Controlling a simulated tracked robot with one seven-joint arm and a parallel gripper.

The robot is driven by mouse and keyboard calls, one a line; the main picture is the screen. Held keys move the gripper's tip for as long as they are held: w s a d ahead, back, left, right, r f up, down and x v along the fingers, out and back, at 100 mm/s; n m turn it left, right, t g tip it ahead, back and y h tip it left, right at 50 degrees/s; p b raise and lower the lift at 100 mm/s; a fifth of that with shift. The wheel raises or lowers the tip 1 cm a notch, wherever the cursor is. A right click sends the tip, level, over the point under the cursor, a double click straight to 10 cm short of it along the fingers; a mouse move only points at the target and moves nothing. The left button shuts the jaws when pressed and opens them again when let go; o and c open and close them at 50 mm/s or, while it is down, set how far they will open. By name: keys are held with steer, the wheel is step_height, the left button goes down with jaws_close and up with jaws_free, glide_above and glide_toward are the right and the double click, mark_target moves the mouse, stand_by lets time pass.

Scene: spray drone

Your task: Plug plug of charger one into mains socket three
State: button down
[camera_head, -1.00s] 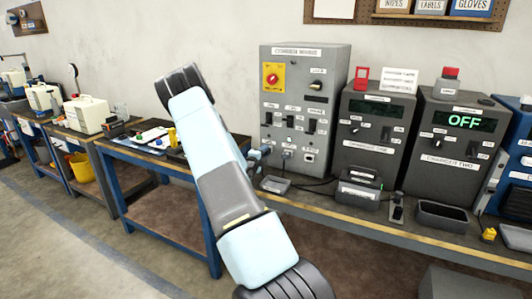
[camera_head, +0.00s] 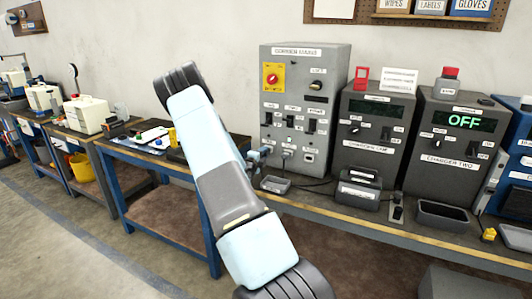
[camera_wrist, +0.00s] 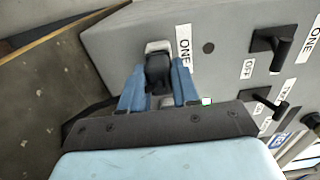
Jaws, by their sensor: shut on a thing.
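The grey mains cabinet (camera_head: 336,75) stands on the bench, with a row of switches and sockets below them. Its socket three (camera_head: 309,157) looks empty at the lower right. My gripper (camera_wrist: 158,88) is shut on a black plug (camera_wrist: 158,72), its blue fingers on either side. The plug is at a pale socket plate beside a ONE label (camera_wrist: 183,42); I cannot tell how far in it sits. In the head view my gripper is at the cabinet's lower left, partly hidden by my arm. Charger one (camera_head: 370,148) stands right of the cabinet.
Charger two (camera_head: 446,155) reads OFF. A small grey tray (camera_head: 275,184) and dark cables lie on the bench before the cabinet. Switch levers (camera_wrist: 272,42) stick out near my gripper in the wrist view.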

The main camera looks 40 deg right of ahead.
steer(key=shift+v, duration=2.45)
